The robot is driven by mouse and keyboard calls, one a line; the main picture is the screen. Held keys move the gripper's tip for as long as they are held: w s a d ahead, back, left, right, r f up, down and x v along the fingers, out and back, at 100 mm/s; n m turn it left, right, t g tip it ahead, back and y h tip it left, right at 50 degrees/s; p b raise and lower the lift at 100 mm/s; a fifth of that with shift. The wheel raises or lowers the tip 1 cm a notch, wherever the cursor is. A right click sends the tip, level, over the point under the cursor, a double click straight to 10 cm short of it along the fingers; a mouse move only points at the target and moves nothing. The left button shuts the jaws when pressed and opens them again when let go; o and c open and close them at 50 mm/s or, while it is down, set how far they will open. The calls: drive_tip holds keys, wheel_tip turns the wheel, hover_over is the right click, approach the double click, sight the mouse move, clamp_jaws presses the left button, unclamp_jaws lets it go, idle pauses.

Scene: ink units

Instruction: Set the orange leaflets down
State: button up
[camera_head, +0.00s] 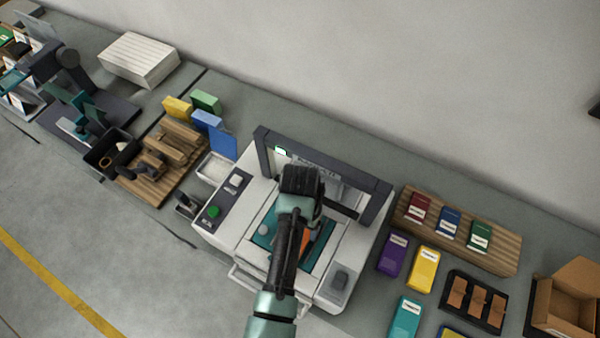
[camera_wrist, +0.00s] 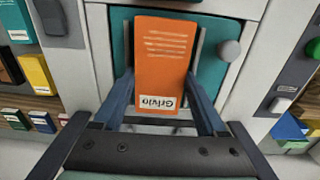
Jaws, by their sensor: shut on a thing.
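The orange leaflets (camera_wrist: 165,62) are between the fingers of my gripper (camera_wrist: 164,76), which is shut on them in the wrist view. Their top face shows printed lines and a white label. Only a sliver of orange (camera_head: 305,240) shows beside my arm in the head view. They are over the teal bed (camera_wrist: 212,72) of a white machine; the bed also shows in the head view (camera_head: 322,252). I cannot tell whether the leaflets touch the bed. My arm hides most of them and the fingertips in the head view.
The machine's dark upright frame (camera_head: 375,205) stands behind the bed. A round knob (camera_wrist: 230,51) sits on the bed. At right are a wooden board (camera_head: 507,252) with booklets, a dark tray (camera_head: 455,282) and an open cardboard box (camera_head: 553,315). A green button (camera_head: 214,211) is at left.

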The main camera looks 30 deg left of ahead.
drive_tip(key=shift+w+a+f, duration=0.1)
drive_tip(key=shift+f, duration=0.1)
drive_tip(key=o, duration=1.4)
wheel_tip(320, 180, up, 12)
drive_tip(key=shift+r, duration=0.25)
drive_tip(key=shift+f, duration=0.1)
